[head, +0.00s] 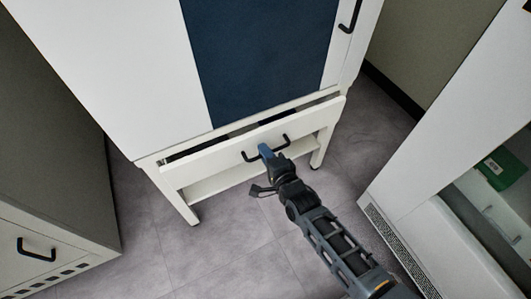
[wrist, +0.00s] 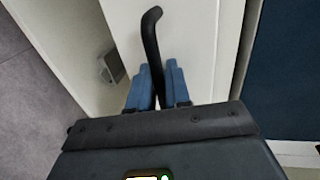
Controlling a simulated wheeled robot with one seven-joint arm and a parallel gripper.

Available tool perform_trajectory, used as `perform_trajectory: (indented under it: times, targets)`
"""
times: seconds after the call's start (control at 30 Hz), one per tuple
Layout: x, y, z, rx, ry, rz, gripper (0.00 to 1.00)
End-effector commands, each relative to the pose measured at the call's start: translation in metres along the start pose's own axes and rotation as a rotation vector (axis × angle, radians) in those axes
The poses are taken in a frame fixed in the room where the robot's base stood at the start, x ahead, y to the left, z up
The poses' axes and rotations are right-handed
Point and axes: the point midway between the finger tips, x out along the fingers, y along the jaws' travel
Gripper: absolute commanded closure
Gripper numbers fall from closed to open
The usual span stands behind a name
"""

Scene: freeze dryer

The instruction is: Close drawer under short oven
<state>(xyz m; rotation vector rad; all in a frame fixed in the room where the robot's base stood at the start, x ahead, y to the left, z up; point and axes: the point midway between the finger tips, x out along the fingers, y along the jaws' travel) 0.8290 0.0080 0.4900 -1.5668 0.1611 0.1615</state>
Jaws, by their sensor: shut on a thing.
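The white drawer (head: 225,153) sits under the white cabinet with the dark blue door panel (head: 258,55). The drawer stands partly out, with a dark gap behind its front's top edge. Its black bar handle (head: 283,143) is at the middle of the front. My gripper (head: 264,149) is at the handle. In the wrist view, my gripper's blue fingers (wrist: 157,88) are shut on the black handle (wrist: 151,45), one on each side. The drawer front (wrist: 185,30) also shows there. Part of the handle is hidden by the fingers in the head view.
A low white unit with a black handle (head: 37,250) stands at left. At right stands a white open-fronted cabinet (head: 415,190) with a green item (head: 503,167) inside. Grey tiled floor (head: 225,240) is clear before the drawer.

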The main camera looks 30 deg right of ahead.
Motion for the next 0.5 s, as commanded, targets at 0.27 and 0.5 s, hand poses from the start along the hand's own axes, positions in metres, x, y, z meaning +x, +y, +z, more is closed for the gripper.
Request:
perform_trajectory:
  times: [0.27,0.5]
  targets:
    - [0.0,0.0,0.0,0.0,0.0,0.001,1.0]
    - [0.018,-0.001,0.0,0.0,0.001,-0.002,1.0]
